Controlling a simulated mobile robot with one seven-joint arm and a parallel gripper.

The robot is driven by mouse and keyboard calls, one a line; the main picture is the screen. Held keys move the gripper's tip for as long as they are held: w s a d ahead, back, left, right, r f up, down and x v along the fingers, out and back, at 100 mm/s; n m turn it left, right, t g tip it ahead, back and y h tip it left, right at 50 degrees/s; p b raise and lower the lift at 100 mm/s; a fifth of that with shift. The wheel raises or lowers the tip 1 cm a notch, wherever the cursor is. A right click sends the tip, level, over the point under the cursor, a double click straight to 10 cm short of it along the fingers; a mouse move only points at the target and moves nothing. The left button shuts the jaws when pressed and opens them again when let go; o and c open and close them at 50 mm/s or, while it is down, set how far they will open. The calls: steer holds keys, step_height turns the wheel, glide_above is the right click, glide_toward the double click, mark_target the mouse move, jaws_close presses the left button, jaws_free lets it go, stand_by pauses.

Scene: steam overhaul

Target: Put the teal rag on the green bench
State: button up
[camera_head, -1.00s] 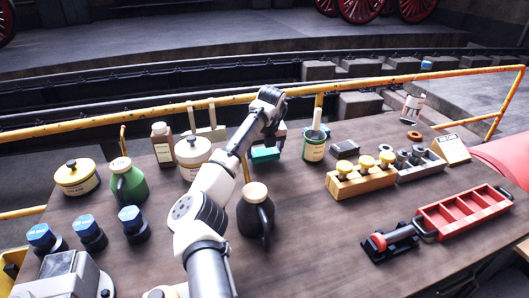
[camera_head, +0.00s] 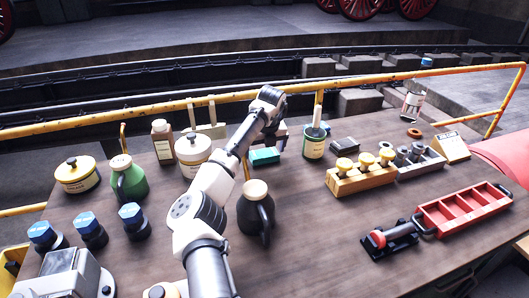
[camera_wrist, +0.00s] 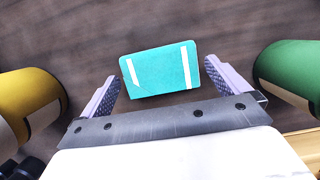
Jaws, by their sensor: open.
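The teal rag (camera_head: 265,157) is a flat folded block lying on the brown tabletop, just below my gripper (camera_head: 268,138) in the head view. In the wrist view the rag (camera_wrist: 160,69) shows two white stripes and lies ahead of and between my two open fingers (camera_wrist: 160,78). There are gaps on both sides, and nothing is held. I cannot make out a green bench in either view.
A green-labelled tin (camera_head: 314,146) stands close right of the rag. A dark jug (camera_head: 256,212) is in front. A yellow rail (camera_head: 230,97) runs behind.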

steer(key=a+b+v, duration=0.1)
steer(key=b+v, duration=0.1)
steer(key=v, duration=0.9)
steer(key=shift+d, duration=0.5)
steer(key=shift+f, duration=0.1)
